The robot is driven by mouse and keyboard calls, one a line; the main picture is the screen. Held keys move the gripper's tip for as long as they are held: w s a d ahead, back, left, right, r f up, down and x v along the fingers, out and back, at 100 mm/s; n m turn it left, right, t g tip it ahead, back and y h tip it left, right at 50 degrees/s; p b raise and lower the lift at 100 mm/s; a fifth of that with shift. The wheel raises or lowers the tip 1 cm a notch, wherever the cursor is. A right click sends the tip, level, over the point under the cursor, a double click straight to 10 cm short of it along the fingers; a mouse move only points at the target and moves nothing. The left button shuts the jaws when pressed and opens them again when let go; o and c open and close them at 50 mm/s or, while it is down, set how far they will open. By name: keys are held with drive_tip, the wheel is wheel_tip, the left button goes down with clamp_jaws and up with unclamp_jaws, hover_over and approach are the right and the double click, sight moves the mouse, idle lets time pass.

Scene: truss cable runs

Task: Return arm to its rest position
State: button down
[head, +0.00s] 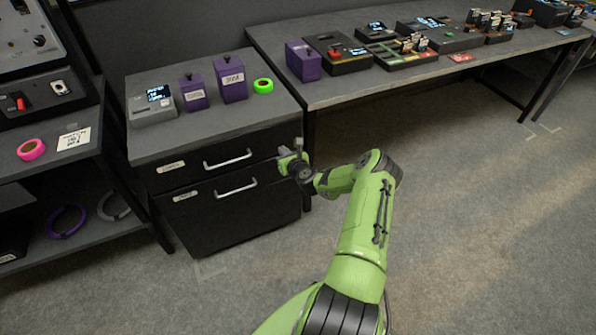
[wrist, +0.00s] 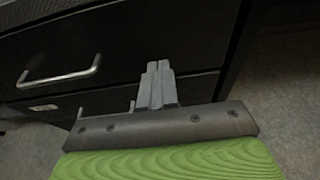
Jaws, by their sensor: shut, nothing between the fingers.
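My green arm reaches from the bottom of the head view toward the dark two-drawer cabinet (head: 240,215). My gripper (head: 284,152) is in front of the cabinet's right side, near the upper drawer. In the wrist view my gripper (wrist: 158,68) has its grey fingers together with nothing between them, pointing at the dark drawer fronts. The upper drawer handle (head: 228,159) and the lower drawer handle (head: 236,189) lie to the left of my gripper. Both drawers look shut. Whether the fingers touch the cabinet, I cannot tell.
On the cabinet top are a grey device (head: 153,101), two purple boxes and a green tape roll (head: 263,86). A long table (head: 400,75) with electronics stands right. A shelf (head: 100,150) with a pink ring (head: 31,150) stands left. The floor (head: 480,220) at right is clear.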

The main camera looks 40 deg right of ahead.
drive_tip(key=p+v, duration=0.2)
drive_tip(key=v, duration=0.6)
drive_tip(key=w+a+r+n+g+y+p, duration=0.1)
drive_tip(key=a+r+n+g+y+p, duration=0.4)
drive_tip(key=a+r+n, duration=1.55)
drive_tip(key=s+a+r+n+g, duration=0.3)
drive_tip(key=s+a+r+n, duration=0.5)
drive_tip(key=s+r+n, duration=0.65)
drive_tip(key=s+n, duration=0.1)
drive_tip(key=s, duration=0.5)
drive_tip(key=s+a+r+n+p, duration=0.1)
drive_tip(key=s+r+n, duration=0.2)
drive_tip(key=s, duration=0.5)
drive_tip(key=shift+a+h+p, duration=0.15)
drive_tip(key=shift+h+p, duration=0.15)
drive_tip(key=shift+h, duration=0.1)
drive_tip(key=shift+s+r, duration=0.15)
